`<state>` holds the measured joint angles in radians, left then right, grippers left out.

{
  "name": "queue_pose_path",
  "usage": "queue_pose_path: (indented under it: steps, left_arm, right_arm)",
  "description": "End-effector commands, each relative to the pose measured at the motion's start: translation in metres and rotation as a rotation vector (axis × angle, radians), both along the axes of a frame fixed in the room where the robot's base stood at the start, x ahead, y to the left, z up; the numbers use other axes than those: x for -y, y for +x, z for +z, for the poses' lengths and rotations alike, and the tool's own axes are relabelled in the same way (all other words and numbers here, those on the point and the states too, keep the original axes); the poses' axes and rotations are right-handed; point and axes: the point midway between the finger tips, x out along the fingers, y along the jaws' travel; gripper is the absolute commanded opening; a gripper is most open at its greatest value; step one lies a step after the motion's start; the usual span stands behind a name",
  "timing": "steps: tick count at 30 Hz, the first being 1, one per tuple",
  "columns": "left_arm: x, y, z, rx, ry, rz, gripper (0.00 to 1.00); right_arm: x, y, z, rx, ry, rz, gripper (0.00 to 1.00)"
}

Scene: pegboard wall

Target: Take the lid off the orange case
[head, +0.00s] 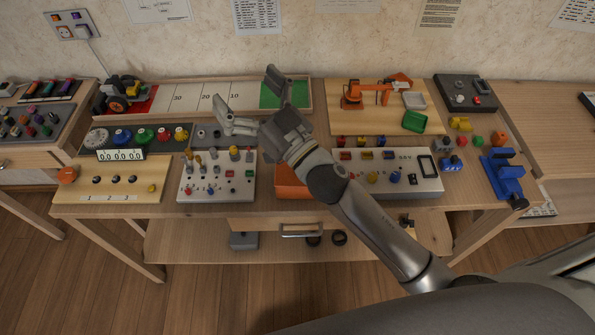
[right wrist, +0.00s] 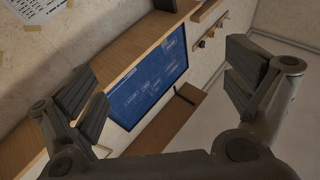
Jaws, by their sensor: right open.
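The orange case (head: 291,186) sits near the front edge of the table, just right of the grey peg panel. My right forearm and wrist hide part of it, and I cannot tell its lid from its body. My right gripper (head: 252,104) is open and empty above the back of the table, beyond the case and apart from it. In the right wrist view its two fingers (right wrist: 162,90) are spread wide with nothing between them. My left gripper is not in view.
Left of the case stands a grey peg panel (head: 217,191); right of it a light panel with knobs (head: 427,185). A numbered track with a green end (head: 288,95) lies behind. A small orange robot arm model (head: 352,95) stands at back right. The wrist view shows a blue board (right wrist: 150,82).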

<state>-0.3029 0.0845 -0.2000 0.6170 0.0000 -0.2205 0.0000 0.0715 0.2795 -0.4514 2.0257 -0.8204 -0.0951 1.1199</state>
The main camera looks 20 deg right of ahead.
Motion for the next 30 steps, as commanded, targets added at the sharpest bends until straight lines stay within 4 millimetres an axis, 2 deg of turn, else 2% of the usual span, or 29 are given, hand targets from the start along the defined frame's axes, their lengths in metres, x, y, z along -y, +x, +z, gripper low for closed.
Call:
queue_pose_path:
  steps: [1, 3, 7, 11, 15, 19, 22, 24, 27, 30]
  left_arm:
    - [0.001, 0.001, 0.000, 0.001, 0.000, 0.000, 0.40]
    - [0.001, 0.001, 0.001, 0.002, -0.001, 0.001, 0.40]
    - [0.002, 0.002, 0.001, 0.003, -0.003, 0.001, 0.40]
    - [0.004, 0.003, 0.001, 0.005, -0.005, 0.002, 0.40]
    - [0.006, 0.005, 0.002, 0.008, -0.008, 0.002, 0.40]
    - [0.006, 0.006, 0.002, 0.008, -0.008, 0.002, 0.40]
    - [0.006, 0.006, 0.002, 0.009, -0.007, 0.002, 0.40]
    - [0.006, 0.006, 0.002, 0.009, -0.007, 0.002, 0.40]
    - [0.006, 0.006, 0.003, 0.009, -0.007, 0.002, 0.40]
    - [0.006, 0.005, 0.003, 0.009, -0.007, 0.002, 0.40]
  right_arm:
    - [-0.021, -0.005, 0.017, 0.066, -0.015, 0.096, 0.98]
    - [-0.049, -0.018, 0.032, 0.133, -0.040, 0.240, 0.98]
    - [-0.096, -0.046, 0.039, 0.197, -0.139, 0.512, 0.98]
    - [-0.129, -0.073, 0.020, 0.174, -0.298, 0.766, 0.98]
    - [-0.141, -0.092, -0.021, 0.050, -0.527, 0.983, 0.98]
    - [-0.126, -0.095, -0.068, -0.153, -0.773, 1.095, 0.98]
    - [-0.096, -0.087, -0.101, -0.357, -0.970, 1.108, 0.98]
    - [-0.068, -0.077, -0.120, -0.518, -1.102, 1.073, 0.98]
    - [-0.019, -0.060, -0.136, -0.758, -1.266, 0.962, 0.98]
    - [0.028, -0.045, -0.139, -0.969, -1.381, 0.811, 0.98]
